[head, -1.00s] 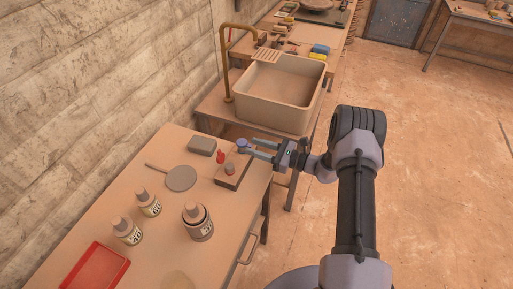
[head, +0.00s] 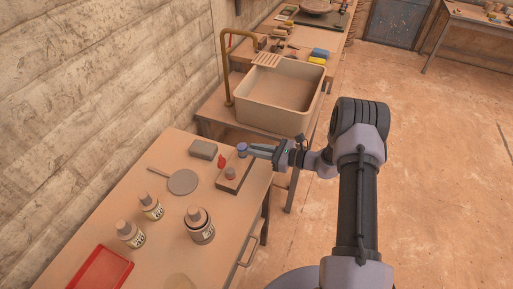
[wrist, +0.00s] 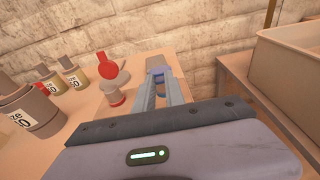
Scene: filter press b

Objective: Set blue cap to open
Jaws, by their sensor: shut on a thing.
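The blue cap (head: 242,147) is a small blue-grey knob at the back right of a brown block (head: 231,185) on the workbench. It also shows in the wrist view (wrist: 156,70), at the tips of my fingers. My gripper (head: 249,150) reaches in from the right and is shut on the cap, with its fingers on either side of it. In the wrist view, my gripper (wrist: 160,80) partly hides the cap's lower part. A red flag-like part (head: 222,161) and a grey knob (head: 230,172) stand beside the cap on the same block.
A grey box (head: 203,149) and a round paddle (head: 182,182) lie left of the block. Several labelled bottles and a red tray (head: 100,270) stand nearer. A basin (head: 280,95) with a brass tap stands behind. Floor to the right is clear.

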